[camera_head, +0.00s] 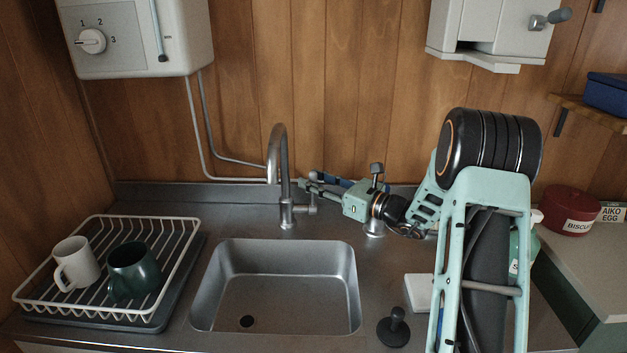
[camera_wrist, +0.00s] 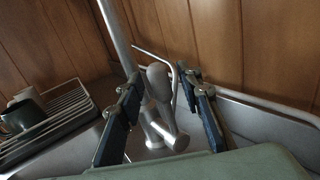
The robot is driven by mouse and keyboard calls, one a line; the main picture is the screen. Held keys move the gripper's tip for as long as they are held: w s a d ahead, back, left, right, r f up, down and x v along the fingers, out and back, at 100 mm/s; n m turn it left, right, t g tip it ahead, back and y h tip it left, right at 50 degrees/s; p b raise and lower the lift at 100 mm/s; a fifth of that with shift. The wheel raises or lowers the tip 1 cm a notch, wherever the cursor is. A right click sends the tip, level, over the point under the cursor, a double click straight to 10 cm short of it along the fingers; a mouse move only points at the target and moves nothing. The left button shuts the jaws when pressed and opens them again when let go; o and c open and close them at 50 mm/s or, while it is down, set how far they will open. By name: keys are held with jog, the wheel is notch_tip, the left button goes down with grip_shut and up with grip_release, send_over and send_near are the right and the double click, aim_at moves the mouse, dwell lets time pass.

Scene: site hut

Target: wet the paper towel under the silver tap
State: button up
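The silver tap (camera_head: 279,165) has a tall curved spout and stands behind the sink (camera_head: 275,245), with a short side lever (camera_head: 304,209). My gripper (camera_head: 308,184) is just right of the tap, above the lever. In the wrist view my gripper (camera_wrist: 160,80) is open, its two blue-dark fingers apart with the tap's metal body (camera_wrist: 153,115) showing between them. I cannot tell whether either finger touches it. No water shows. A white flat square (camera_head: 417,292) lies on the counter right of the sink; I cannot tell if it is the paper towel.
A white dish rack (camera_head: 185,222) with a white mug (camera_head: 76,262) and green mug (camera_head: 135,272) stands left. A wall heater (camera_head: 140,40) and cranked dispenser (camera_head: 485,35) hang above. The sink is empty.

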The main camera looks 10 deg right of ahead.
jog(key=shift+w+a, duration=0.2)
grip_shut()
dwell(0.4)
